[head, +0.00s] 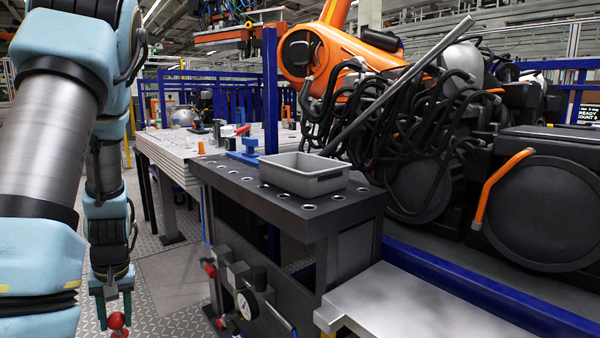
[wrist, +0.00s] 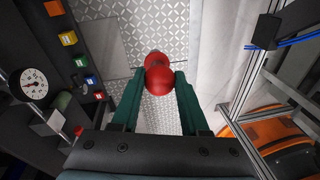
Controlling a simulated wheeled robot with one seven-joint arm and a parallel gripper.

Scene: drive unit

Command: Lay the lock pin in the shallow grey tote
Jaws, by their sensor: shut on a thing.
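My gripper (head: 114,312) hangs low at the left in the head view, over the floor beside the dark bench. In the wrist view my gripper (wrist: 160,78) has its green fingers shut on the red round knob of the lock pin (wrist: 158,80). The lock pin (head: 118,321) shows in the head view as a red ball between the fingertips, near the bottom edge; its shaft is mostly hidden. The shallow grey tote (head: 325,184) sits upright on the dark bench top, right of and higher than my gripper. Its inside looks empty where I can see it.
The dark bench (head: 315,218) has round holes in its top and a gauge (head: 245,304) and valves on its front. A grey bar (head: 405,80) slants above the tote, before an orange robot (head: 335,55).

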